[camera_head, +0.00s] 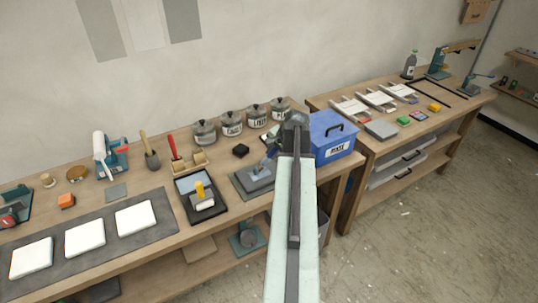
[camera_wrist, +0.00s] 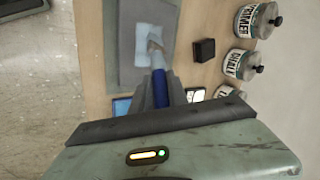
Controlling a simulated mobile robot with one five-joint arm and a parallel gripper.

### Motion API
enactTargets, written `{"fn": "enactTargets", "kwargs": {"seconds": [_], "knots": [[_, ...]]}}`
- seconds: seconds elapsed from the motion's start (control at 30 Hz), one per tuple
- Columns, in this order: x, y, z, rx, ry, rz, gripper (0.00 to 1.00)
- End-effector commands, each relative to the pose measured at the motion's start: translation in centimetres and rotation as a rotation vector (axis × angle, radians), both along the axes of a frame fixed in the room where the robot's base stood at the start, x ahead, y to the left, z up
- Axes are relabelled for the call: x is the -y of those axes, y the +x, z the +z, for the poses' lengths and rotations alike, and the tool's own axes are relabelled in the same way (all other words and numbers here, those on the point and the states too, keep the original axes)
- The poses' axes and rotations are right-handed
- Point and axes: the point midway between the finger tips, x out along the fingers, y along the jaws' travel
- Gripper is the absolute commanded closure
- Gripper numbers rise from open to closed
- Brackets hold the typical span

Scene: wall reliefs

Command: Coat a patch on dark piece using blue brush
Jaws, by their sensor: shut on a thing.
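My gripper (camera_wrist: 165,98) is shut on the blue brush (camera_wrist: 160,84), whose blue handle points toward the dark piece. In the head view my arm's end hides most of the gripper and brush. The dark piece (camera_wrist: 132,66) is a flat grey slab lying on a dark mat (camera_head: 240,186) on the bench. A paler grey-blue patch (camera_wrist: 142,50) shows on the slab. The brush's pale tip (camera_wrist: 154,40) is over this patch and seems to touch it, though contact is hard to tell. The slab also shows in the head view (camera_head: 254,180).
A black tray (camera_head: 205,212) with a yellow-handled tool stands left of the mat. Several lidded jars (camera_head: 231,123) line the wall behind. A small black block (camera_head: 240,150) sits close by. A blue box (camera_head: 332,138) stands to the right. White tiles (camera_head: 84,237) lie far left.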

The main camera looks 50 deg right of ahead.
Motion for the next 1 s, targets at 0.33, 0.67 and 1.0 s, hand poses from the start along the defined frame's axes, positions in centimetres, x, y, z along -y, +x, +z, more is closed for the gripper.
{"fn": "enactTargets", "kwargs": {"seconds": [0.33, 0.67, 1.0], "knots": [[1.2, -0.4, 0.0, 0.001, 0.001, -0.002, 1.0], [3.7, -1.5, -0.1, 0.001, 0.002, 0.0, 1.0], [5.2, -2.0, -0.1, 0.0, 0.0, -0.001, 1.0]]}}
